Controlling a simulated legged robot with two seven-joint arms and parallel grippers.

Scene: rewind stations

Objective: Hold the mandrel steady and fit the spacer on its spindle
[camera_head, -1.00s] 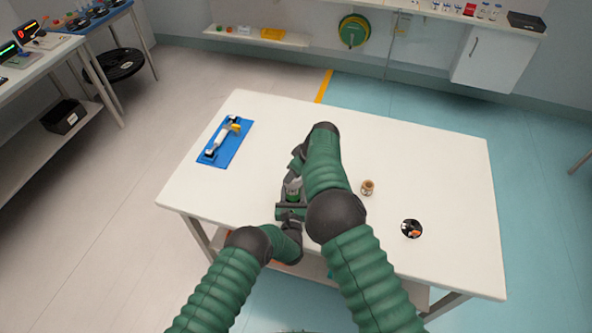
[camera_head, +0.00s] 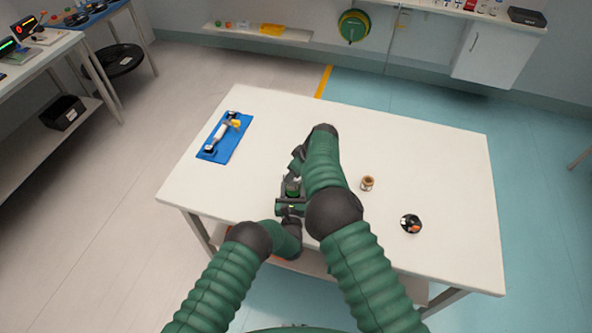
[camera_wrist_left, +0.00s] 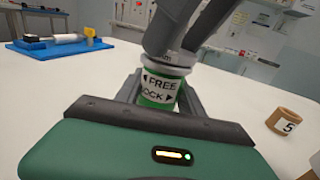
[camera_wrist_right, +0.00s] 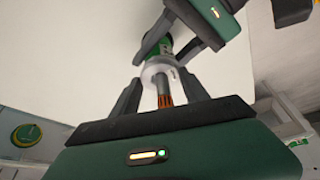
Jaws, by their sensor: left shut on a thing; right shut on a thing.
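The mandrel (camera_wrist_left: 158,98) is green, with a white band reading FREE and a partly hidden second word. It stands upright on the table. My left gripper (camera_wrist_left: 160,108) is shut around it; both also show in the head view, the mandrel (camera_head: 292,190) and the left gripper (camera_head: 290,207). A pale, see-through spacer (camera_wrist_left: 178,60) with "mm" lettering is held by my right gripper (camera_wrist_right: 160,85), just above or on the green body. In the right wrist view an orange-brown spindle (camera_wrist_right: 164,100) shows within the spacer (camera_wrist_right: 156,70). I cannot tell whether the spacer is fully seated.
On the white table (camera_head: 440,160) are a brown ring marked 5 (camera_wrist_left: 287,120), right of the mandrel, a black dish (camera_head: 411,224) with small parts, and a blue mat (camera_head: 239,146) bearing a white and yellow tool (camera_head: 222,132) at the far left. The right half is mostly clear.

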